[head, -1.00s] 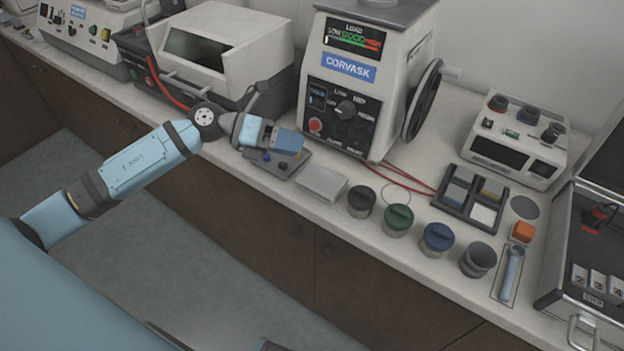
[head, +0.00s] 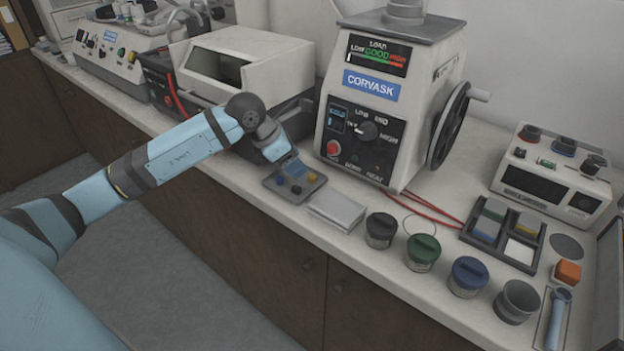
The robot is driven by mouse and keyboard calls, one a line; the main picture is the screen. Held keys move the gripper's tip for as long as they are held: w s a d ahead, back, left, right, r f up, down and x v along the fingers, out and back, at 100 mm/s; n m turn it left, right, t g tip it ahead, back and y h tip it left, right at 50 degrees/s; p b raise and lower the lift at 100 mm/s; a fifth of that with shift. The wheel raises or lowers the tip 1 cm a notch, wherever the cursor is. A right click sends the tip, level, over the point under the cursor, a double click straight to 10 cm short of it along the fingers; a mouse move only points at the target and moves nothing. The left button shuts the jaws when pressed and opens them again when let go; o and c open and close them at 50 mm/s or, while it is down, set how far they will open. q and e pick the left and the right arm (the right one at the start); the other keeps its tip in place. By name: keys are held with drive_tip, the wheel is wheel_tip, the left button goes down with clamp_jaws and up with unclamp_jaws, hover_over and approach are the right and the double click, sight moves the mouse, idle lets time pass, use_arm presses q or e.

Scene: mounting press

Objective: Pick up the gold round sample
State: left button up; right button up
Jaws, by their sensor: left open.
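A small grey holder tray (head: 270,186) lies on the bench in front of the white-hooded machine. Small round pieces sit on it: a blue one (head: 280,181), a dark one (head: 296,190) and a yellowish one (head: 311,178) that looks like the gold round sample. My left gripper (head: 287,164) is over the back edge of this tray, jaws open, with nothing visibly held. Its fingers are small and partly hidden by the wrist, so I cannot tell whether they touch anything. My right gripper is not in view.
A white flat block (head: 336,210) lies right of the tray. The CORVASK press (head: 385,110) stands behind it, the hooded machine (head: 235,65) behind my wrist. Several lidded jars, including a green one (head: 422,252), line the front edge. A compartment tray (head: 497,258) is further right.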

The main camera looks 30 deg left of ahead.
sight(310, 177)
use_arm(q)
drive_tip(key=shift+d+x, duration=0.15)
drive_tip(key=shift+x, duration=1.15)
drive_tip(key=shift+d+x, duration=0.15)
drive_tip(key=shift+x, duration=1.1)
clamp_jaws()
